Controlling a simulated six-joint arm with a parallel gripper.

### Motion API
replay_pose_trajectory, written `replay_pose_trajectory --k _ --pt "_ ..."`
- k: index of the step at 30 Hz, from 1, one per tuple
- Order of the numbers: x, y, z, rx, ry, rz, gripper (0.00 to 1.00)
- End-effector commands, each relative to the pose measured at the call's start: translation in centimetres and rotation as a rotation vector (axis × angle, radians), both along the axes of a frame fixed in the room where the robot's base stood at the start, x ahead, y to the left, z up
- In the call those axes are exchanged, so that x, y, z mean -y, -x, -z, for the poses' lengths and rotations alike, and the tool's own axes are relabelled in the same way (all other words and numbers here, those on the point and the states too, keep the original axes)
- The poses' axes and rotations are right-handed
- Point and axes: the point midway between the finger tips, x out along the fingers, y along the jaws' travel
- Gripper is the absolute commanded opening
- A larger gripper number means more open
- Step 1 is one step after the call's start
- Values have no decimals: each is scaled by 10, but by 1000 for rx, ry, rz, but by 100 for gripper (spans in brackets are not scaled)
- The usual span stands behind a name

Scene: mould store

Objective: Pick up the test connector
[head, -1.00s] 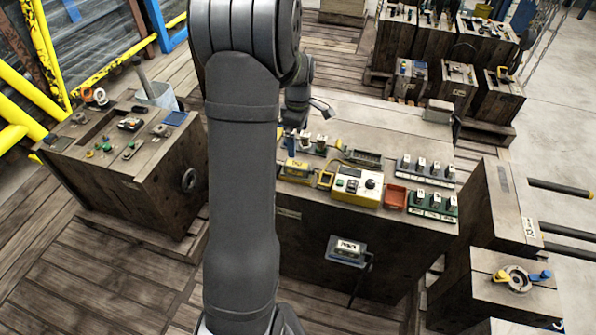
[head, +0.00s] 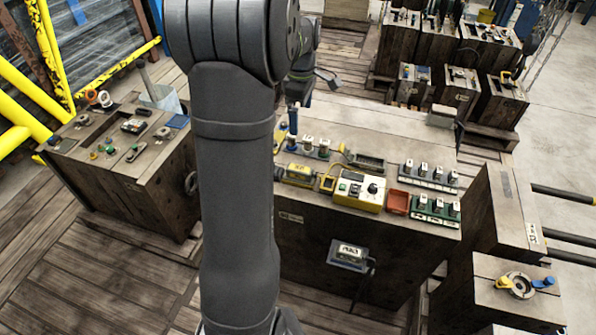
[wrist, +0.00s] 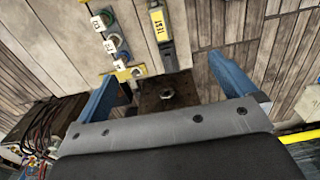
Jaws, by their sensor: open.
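The test connector is a yellow and dark grey piece marked TEST (wrist: 162,28), lying near the top centre of the wrist view with a dark stub towards me. In the head view it appears as the yellow piece (head: 298,172) at the left front of the wooden crate top. My gripper (wrist: 165,88) is open and empty, its blue fingers well apart. The connector lies beyond the fingertips, apart from them. In the head view one blue finger (head: 293,120) shows above the crate's left end; my arm hides part of the gripper.
Labelled round connectors (wrist: 110,40) stand in a row beside the test connector. A cable runs close by.

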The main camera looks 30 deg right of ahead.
Motion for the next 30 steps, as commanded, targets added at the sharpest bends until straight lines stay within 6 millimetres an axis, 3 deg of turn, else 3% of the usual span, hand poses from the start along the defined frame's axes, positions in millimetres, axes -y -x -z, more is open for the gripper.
replay_pose_trajectory --k 10,16,25,30 --pt "0 0 -5 -1 -1 0 98" --pt "0 0 -5 -1 -1 0 60" --pt "-2 -2 -1 -14 4 -2 60" --pt "-19 -18 28 -139 89 -6 60"
